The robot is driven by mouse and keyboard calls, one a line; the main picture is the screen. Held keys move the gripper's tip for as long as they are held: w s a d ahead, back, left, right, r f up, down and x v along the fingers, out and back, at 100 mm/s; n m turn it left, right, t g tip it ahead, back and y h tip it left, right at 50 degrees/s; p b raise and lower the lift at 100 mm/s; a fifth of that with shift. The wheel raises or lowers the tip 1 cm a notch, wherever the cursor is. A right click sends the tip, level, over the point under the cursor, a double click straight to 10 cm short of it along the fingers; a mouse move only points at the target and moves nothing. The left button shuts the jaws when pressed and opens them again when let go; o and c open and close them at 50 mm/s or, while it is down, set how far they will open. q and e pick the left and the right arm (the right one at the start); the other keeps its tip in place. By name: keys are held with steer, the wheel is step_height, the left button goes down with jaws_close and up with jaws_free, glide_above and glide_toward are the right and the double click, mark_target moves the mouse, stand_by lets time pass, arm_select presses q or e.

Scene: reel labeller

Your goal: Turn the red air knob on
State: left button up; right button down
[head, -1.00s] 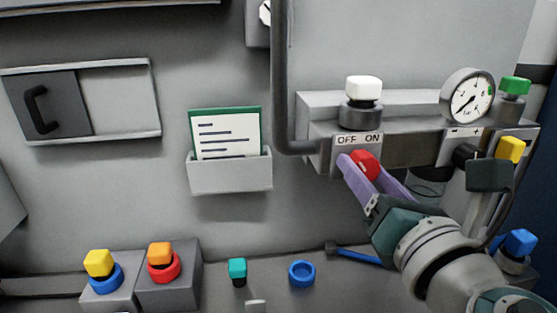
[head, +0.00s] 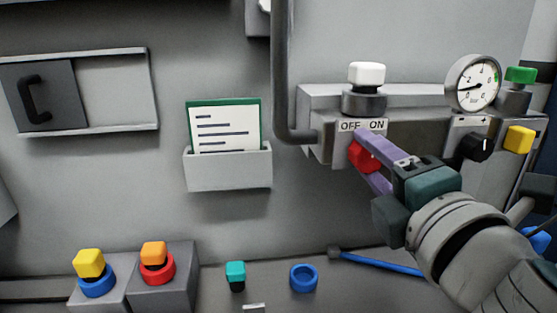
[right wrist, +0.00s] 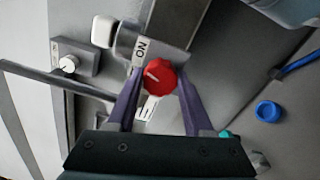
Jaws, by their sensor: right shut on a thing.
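The red air knob (head: 359,157) is on the front of the grey valve block, just below the OFF/ON label (head: 361,125). My right gripper (head: 366,160) is shut on it, one purple finger above and one below in the head view. In the right wrist view the knob (right wrist: 158,78) is round and lobed, with a pale mark on its face, and sits between the two fingertips. The pressure gauge (head: 473,83) has its needle pointing left. My left gripper is not in view.
A black knob (head: 476,147) and a yellow button (head: 519,139) are right of the red knob. A white-capped part (head: 366,75) stands above it, and a dark pipe (head: 281,80) runs down on the left. A blue-handled tool (head: 380,263) lies below.

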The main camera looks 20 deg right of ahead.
steer(key=m, duration=0.5)
steer(key=shift+m, duration=0.3)
stand_by(0.4)
steer(key=shift+c, duration=1.5)
jaws_free()
